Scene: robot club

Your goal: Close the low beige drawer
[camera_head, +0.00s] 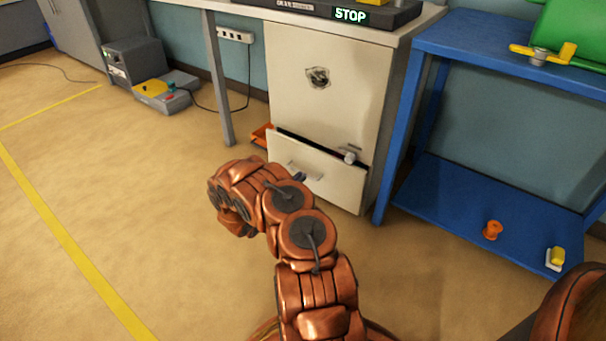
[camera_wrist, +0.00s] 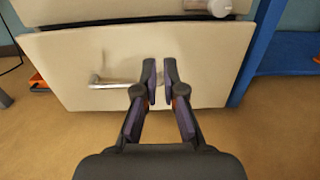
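The low beige drawer (camera_head: 318,180) is at the bottom of the beige cabinet and stands partly open, with a dark gap along its top edge. Its front fills much of the wrist view (camera_wrist: 70,65). Its metal bar handle (camera_wrist: 112,83) shows to the left of my fingers, its right end partly hidden by them. My gripper (camera_wrist: 161,75) points at the drawer front, its two fingers a narrow gap apart with nothing clearly held. Whether the fingertips touch the drawer or handle I cannot tell. In the head view my arm mostly hides the gripper.
The beige cabinet door (camera_head: 325,85) above is shut, with a knob (camera_head: 350,156) low at its right. A blue shelf unit (camera_head: 480,205) stands close on the right. An orange tray (camera_head: 262,135) lies by the cabinet's left side.

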